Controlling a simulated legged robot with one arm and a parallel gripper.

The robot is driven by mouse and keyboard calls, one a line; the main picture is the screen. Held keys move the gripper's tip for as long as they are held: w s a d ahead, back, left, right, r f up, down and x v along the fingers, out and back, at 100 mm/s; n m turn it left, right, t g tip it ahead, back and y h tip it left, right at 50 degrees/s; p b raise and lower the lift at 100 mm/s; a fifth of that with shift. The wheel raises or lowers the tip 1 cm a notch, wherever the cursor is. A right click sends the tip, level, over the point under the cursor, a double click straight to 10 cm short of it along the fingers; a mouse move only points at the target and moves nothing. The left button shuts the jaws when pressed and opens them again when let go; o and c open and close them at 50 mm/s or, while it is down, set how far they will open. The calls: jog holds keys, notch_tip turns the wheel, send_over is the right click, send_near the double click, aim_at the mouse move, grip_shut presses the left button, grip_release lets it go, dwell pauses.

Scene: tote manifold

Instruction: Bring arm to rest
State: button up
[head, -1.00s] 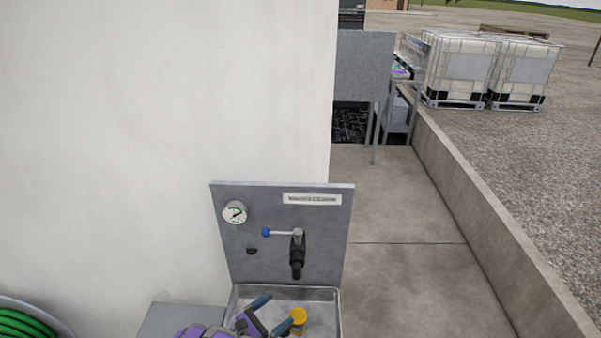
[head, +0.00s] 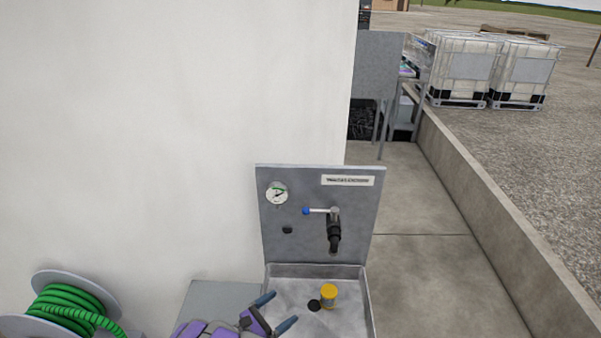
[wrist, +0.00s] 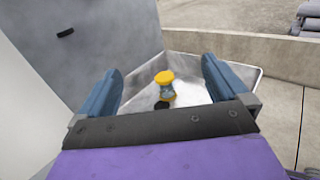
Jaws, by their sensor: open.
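My gripper (head: 275,312) is low in the head view, over the left part of a metal tray (head: 369,300). Its two blue-grey fingers are apart with nothing between them. In the wrist view the gripper (wrist: 162,95) also shows open. The jar also shows beyond the fingertips in the wrist view (wrist: 165,85). A dark round spot (head: 314,305) lies beside the jar. The rest of my arm is mostly out of view.
A grey panel (head: 300,245) with a gauge (head: 277,193), a blue-tipped valve lever (head: 315,211) and a black spout (head: 334,235) rises behind the tray. A green hose reel (head: 75,300) is at lower left. A concrete walkway (head: 430,265) lies clear at right, beside a low kerb (head: 490,220).

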jog(key=w+d+r+m+g+h+b, duration=0.1)
jog(key=d+r+m+g+h+b, duration=0.1)
jog(key=d+r+m+g, duration=0.6)
jog(key=s+d+r+m+g+y+b, duration=0.1)
jog(key=s+d+r+m+g, duration=0.3)
jog(key=d, duration=0.3)
jog(key=s+d+r+m+g+y+b, duration=0.1)
jog(key=s+d+r, duration=0.3)
jog(key=d+r, duration=0.3)
jog(key=s+d+r+m+g+y+b, duration=0.1)
jog(key=s+d+m+y+b, duration=0.2)
jog(key=s, duration=0.5)
jog(key=s+d+r+m+g+y, duration=0.2)
jog(key=s+m+y, duration=0.25)
jog(key=s, duration=0.25)
jog(key=s+a+f+m+t+y+b, duration=0.1)
jog(key=s+a+m+y, duration=0.4)
jog(key=s, duration=0.7)
jog(key=shift+s+a+t+y+b, duration=0.35)
jog(key=shift+t+y+b, duration=0.3)
jog(key=shift+t+b, duration=0.2)
